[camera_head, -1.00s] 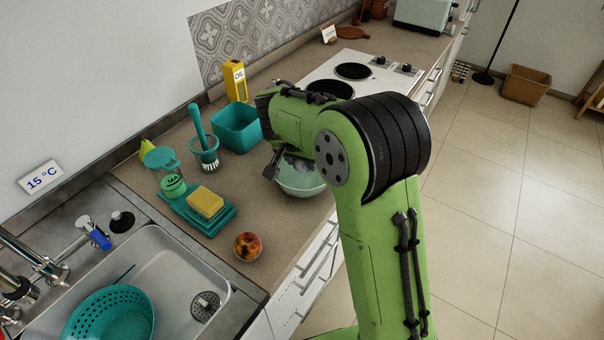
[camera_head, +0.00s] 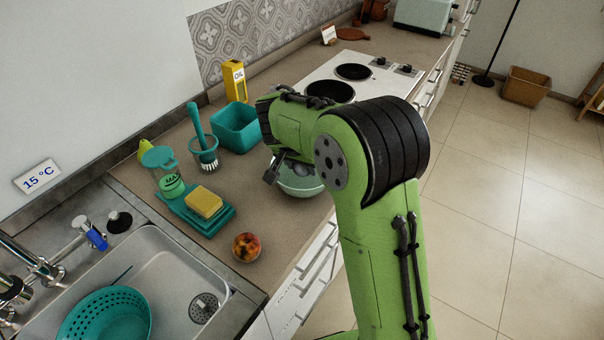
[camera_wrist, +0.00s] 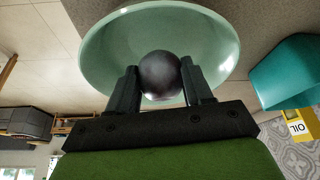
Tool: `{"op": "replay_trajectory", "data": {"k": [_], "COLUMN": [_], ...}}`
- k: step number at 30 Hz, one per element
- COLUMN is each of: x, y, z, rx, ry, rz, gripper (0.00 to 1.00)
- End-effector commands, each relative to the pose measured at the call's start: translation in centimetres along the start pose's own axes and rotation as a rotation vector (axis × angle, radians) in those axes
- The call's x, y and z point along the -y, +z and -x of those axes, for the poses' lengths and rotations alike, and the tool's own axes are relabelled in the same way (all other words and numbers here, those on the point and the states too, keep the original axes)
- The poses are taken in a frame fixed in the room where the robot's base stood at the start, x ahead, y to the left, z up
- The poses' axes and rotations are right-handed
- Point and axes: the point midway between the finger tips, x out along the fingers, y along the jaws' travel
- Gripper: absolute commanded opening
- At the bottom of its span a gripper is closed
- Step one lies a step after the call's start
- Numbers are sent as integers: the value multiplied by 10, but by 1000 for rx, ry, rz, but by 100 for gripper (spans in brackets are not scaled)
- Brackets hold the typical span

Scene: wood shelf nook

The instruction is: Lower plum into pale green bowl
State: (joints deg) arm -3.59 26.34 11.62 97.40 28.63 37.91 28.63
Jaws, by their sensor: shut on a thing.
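The plum (camera_wrist: 160,74) is a dark, round fruit in the wrist view. My gripper (camera_wrist: 160,84) is shut on it, one finger on each side. The pale green bowl (camera_wrist: 105,50) shows behind the plum, which lies within the bowl's outline. Whether the plum touches the bowl's inside I cannot tell. In the head view the bowl (camera_head: 302,188) stands on the counter by its front edge, partly hidden by my arm. The fingers and plum are mostly hidden there beneath my wrist.
A teal square container (camera_head: 236,130) and a brush in a holder (camera_head: 205,152) stand left of the bowl. A yellow sponge (camera_head: 204,202) sits on a teal tray. The hob (camera_head: 322,72) lies beyond, and the sink (camera_head: 170,275) is front left.

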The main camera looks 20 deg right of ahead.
Motion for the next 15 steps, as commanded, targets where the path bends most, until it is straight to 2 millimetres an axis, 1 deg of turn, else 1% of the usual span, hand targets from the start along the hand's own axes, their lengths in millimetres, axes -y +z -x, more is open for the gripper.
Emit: {"op": "replay_trajectory", "data": {"k": [15], "x": [0], "y": [3], "z": [-8], "rx": [0], "ry": [0], "rz": [0], "gripper": [15]}}
